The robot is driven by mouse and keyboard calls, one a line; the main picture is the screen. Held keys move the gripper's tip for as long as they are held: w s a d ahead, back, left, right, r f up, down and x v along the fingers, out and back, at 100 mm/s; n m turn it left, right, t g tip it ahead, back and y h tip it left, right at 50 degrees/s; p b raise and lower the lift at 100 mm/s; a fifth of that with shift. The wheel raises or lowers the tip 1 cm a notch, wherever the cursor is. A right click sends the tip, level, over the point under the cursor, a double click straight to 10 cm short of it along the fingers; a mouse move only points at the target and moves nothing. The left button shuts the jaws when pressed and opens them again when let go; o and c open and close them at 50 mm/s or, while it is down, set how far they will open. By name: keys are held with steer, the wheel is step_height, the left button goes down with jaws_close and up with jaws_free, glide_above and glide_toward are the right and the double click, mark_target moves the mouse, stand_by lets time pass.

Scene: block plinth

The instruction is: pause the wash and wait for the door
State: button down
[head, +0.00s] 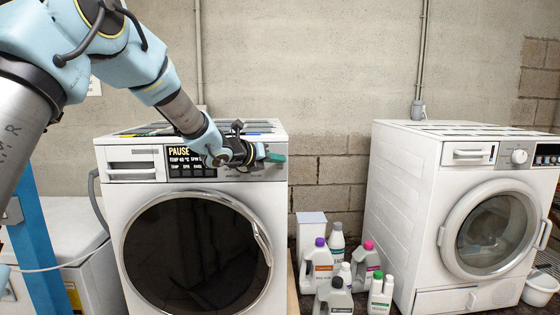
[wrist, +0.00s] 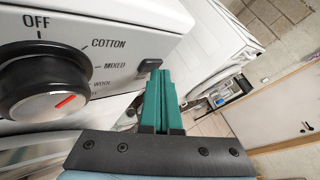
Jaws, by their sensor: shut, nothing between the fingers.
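The left washing machine (head: 140,230) is white, with a round dark-glass door (head: 190,250) that looks shut. Its display (head: 190,160) reads PAUSE, with a temperature line and a spin line below. In the wrist view, a black and silver dial (wrist: 45,80) has a red mark, with OFF, COTTON, MIXED and WOOL around it. A small dark button (wrist: 149,65) sits right of the dial. My gripper (head: 275,158) is at the panel's right end, its green fingers shut and empty. In the wrist view the fingertips (wrist: 160,76) are beside the button; contact cannot be told.
A second white washer (head: 390,200) stands at the right, its door shut. Several detergent bottles (head: 318,265) and a white box (head: 311,228) stand between the machines. Flat items lie on top of the left machine. A white basin (head: 540,288) is at the far right.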

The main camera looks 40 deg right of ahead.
steer(key=shift+s+f, duration=0.1)
steer(key=shift+s+a+b, duration=0.45)
steer(key=shift+b, duration=0.35)
steer(key=shift+s+a+b, duration=0.8)
steer(key=shift+s+b, duration=0.2)
steer(key=shift+b, duration=0.1)
steer(key=shift+s+a+b, duration=0.8)
steer(key=shift+s+b, duration=0.15)
steer(key=shift+b, duration=0.1)
